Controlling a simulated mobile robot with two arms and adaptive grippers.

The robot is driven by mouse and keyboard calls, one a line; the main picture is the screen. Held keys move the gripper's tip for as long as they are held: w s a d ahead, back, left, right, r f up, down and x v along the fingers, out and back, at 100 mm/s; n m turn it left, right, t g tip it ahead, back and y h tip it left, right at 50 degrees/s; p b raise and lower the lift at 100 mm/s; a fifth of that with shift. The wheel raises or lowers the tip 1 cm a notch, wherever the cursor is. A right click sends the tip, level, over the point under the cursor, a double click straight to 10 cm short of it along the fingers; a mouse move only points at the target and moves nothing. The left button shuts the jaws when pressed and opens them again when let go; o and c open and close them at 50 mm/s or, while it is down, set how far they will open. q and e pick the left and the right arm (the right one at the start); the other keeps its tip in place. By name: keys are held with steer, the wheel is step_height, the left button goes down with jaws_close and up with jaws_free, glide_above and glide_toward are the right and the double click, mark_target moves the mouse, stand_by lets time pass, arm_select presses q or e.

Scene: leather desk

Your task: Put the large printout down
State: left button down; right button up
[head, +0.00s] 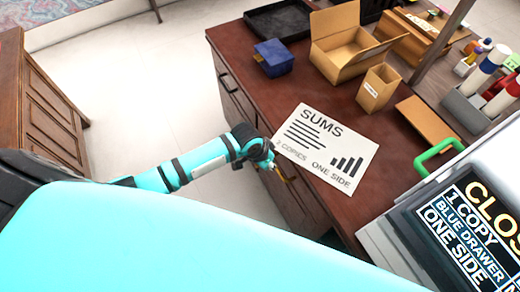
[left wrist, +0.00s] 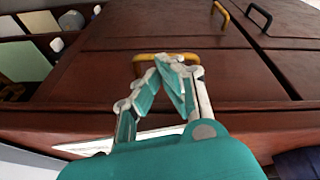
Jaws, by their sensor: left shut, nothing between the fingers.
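The large printout (head: 322,158), a white sheet marked SUMS, 2 COPIES and ONE SIDE, lies face up on the brown leather desktop (head: 250,95). Its left corner is close to the desk's front edge, beside my left gripper. My left gripper (head: 274,166) is at the front edge, low beside the drawer fronts. In the left wrist view, its fingertips (left wrist: 170,60) are together with nothing between them, in front of a yellow drawer handle (left wrist: 150,57). Whether they touch the handle I cannot tell. My right gripper is not in view.
A blue box (head: 273,58), a black tray (head: 280,20), an open carton (head: 340,50) and a small cardboard box (head: 377,88) stand on the desk. A machine with a green handle (head: 437,155) and a screen (head: 465,235) reading 1 COPY, BLUE DRAWER stands right.

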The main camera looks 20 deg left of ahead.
arm_select(q)
steer(key=s+a+r+m+g+y, duration=0.1)
steer(key=a+r+m+g+y, duration=0.3)
steer(key=r, duration=1)
steer(key=w+d+f+n+t+h+p, duration=0.1)
steer(key=w+f, duration=0.2)
steer(key=f, duration=0.7)
steer(key=shift+d+n, duration=0.2)
steer(key=shift+n, duration=0.1)
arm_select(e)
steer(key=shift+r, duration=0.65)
arm_select(q)
steer(key=shift+f, duration=0.1)
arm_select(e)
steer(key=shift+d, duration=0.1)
arm_select(q)
steer(key=shift+w+d, duration=0.8)
steer(key=shift+w, duration=0.35)
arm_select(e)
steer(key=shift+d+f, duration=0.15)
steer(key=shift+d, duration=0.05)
